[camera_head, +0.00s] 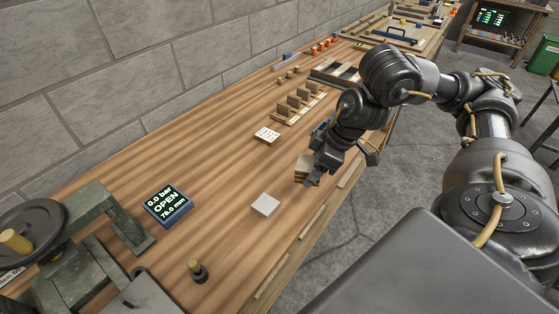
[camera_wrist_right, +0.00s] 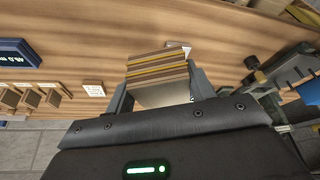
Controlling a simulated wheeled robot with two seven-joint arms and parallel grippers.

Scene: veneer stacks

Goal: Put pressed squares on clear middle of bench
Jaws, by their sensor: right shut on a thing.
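My right gripper (camera_head: 308,180) is shut on a small layered stack of wooden squares (camera_head: 303,167) above the front part of the bench (camera_head: 215,185). In the right wrist view the stack (camera_wrist_right: 157,70) shows light and dark layers between the two fingers (camera_wrist_right: 160,88). A pale square (camera_head: 265,204) lies on the bench, left of and nearer than the held stack. My left gripper is not in view.
A press with a handwheel (camera_head: 35,225) stands at the near left, beside a blue display (camera_head: 167,205) reading 0.0 bar, OPEN, 78.0 mm. A white card (camera_head: 267,135) and small wooden holders (camera_head: 290,108) stand farther back. Bare wood lies between display and card.

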